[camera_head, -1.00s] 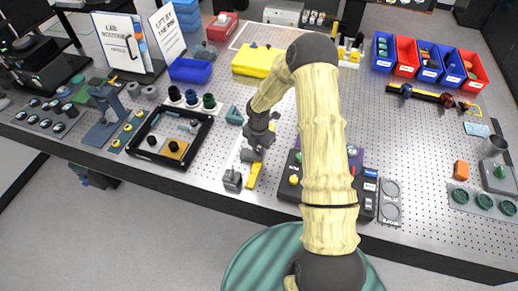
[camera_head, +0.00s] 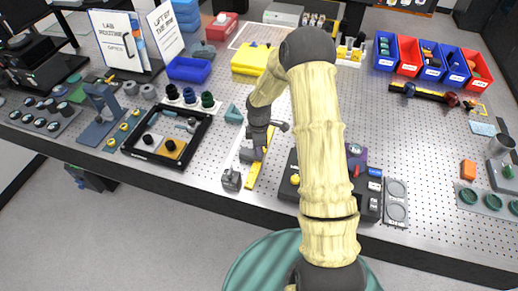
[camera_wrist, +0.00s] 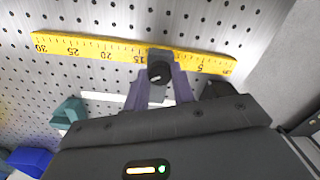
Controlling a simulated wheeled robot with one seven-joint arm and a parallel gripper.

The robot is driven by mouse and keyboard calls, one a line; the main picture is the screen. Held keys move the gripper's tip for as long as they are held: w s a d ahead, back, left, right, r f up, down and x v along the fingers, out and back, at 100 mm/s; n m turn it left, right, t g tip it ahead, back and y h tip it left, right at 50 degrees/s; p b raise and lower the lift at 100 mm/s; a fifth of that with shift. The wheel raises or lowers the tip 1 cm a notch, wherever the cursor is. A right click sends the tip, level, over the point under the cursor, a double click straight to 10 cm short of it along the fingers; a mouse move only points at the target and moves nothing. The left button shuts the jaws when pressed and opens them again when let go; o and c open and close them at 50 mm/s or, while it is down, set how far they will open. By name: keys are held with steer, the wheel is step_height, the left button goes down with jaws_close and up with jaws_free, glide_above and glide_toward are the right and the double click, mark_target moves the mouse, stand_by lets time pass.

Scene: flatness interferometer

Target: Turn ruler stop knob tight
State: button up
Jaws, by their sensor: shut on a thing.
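The yellow ruler (camera_head: 254,174) lies on the perforated bench near its front edge. In the wrist view the ruler (camera_wrist: 90,51) runs across the top, its numbers falling from left to right. The stop knob (camera_wrist: 159,72) is round and black with a light mark on its face. It sits on a dark stop across the ruler, near the 10 to 15 marks. My gripper (camera_wrist: 161,86) has its two purple fingers closed on either side of the knob. In the head view my gripper (camera_head: 250,154) is down over the ruler, and the knob is hidden there.
A grey block (camera_head: 231,180) stands left of the ruler's near end. A dark control box (camera_head: 285,186) is close on the right. A black tray (camera_head: 204,134) lies to the left. A teal triangular piece (camera_head: 233,115) is behind, at left.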

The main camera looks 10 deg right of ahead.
steer(key=m+b, duration=0.2)
steer(key=m, duration=0.3)
steer(key=shift+m, duration=0.3)
steer(key=shift+r, duration=0.1)
steer(key=o, duration=1)
step_height(320, 180, up, 17)
steer(key=b, duration=0.3)
steer(key=shift+r, duration=0.15)
steer(key=shift+w+d, duration=0.1)
